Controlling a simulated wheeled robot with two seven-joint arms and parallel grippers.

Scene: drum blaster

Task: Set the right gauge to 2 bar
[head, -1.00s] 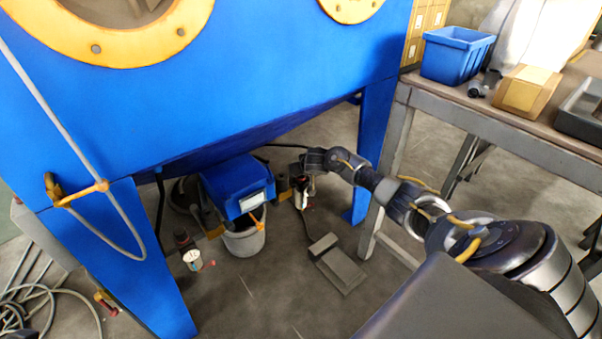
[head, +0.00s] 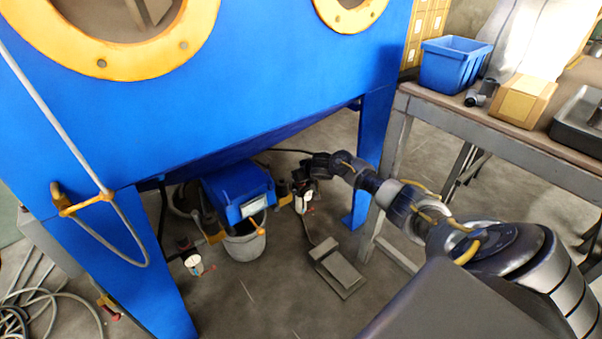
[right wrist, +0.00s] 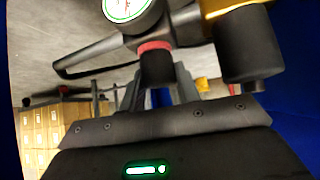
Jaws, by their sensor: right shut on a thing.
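The right regulator with its white gauge (head: 305,202) hangs under the blue cabinet, beside its right front leg. In the right wrist view, part of the round gauge face (right wrist: 122,8) shows at the top edge; its reading is too cut off to tell. Below it is a black knob (right wrist: 157,68) with a red ring (right wrist: 154,47). My right gripper (head: 308,172) reaches in from the right at the regulator. In the right wrist view its fingers (right wrist: 158,84) stand on both sides of the knob, shut on it. My left gripper is not in view.
Another regulator with a white gauge (head: 194,264) hangs at the left. A grey bucket (head: 245,244) stands under a blue box (head: 237,190) between them. A foot pedal (head: 338,270) lies on the floor. The cabinet leg (head: 371,150) and workbench (head: 490,126) are close to my right arm.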

